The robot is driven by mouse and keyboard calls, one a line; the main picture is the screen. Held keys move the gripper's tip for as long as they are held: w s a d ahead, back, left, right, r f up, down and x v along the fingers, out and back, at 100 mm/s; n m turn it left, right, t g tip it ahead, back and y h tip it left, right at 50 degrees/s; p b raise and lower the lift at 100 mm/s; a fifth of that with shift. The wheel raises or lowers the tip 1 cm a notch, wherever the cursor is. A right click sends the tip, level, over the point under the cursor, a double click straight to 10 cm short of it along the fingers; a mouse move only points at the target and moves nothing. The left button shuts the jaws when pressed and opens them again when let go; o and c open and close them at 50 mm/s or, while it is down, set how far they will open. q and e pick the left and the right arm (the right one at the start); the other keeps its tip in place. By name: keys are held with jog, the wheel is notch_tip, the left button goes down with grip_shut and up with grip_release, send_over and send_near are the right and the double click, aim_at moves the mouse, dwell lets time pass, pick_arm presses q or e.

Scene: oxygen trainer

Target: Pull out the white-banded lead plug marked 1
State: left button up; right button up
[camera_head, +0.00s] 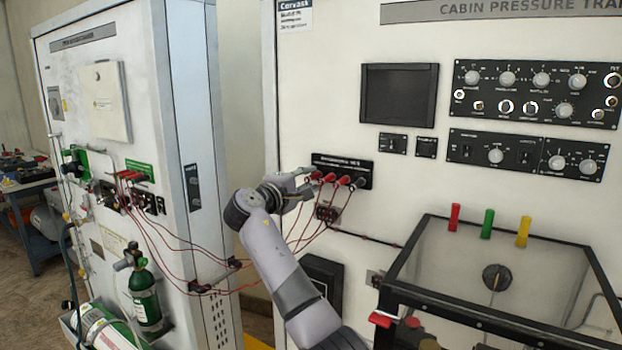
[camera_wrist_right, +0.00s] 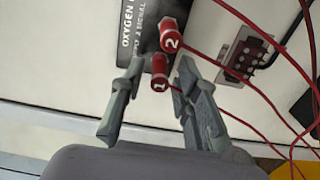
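The red lead plug marked 1 (camera_wrist_right: 159,72) sits at the dark oxygen panel (camera_wrist_right: 146,30) in the right wrist view. A white 1 shows on its end; I cannot make out a white band clearly. My right gripper (camera_wrist_right: 162,72) is open, with one finger on each side of plug 1 and visible gaps beside it. The red plug marked 2 (camera_wrist_right: 171,38) sits just beyond it, near the right fingertip. In the head view, my right gripper (camera_head: 303,183) is at the left end of the plug row on the panel (camera_head: 342,164). My left gripper is not in view.
Red leads (camera_head: 312,236) hang from the plugs and loop left to another cabinet (camera_head: 205,240). A small socket block (camera_wrist_right: 250,52) with leads is right of the plugs. A clear-topped box (camera_head: 445,250) with coloured tabs stands at the right.

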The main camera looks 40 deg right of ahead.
aim_at(307, 180)
dwell(0.8)
grip_shut()
jog(key=shift+a+f, duration=0.1)
jog(key=shift+a, duration=0.05)
jog(key=shift+s+a, duration=0.15)
jog(key=shift+a, duration=0.15)
jog(key=shift+v, duration=2.1)
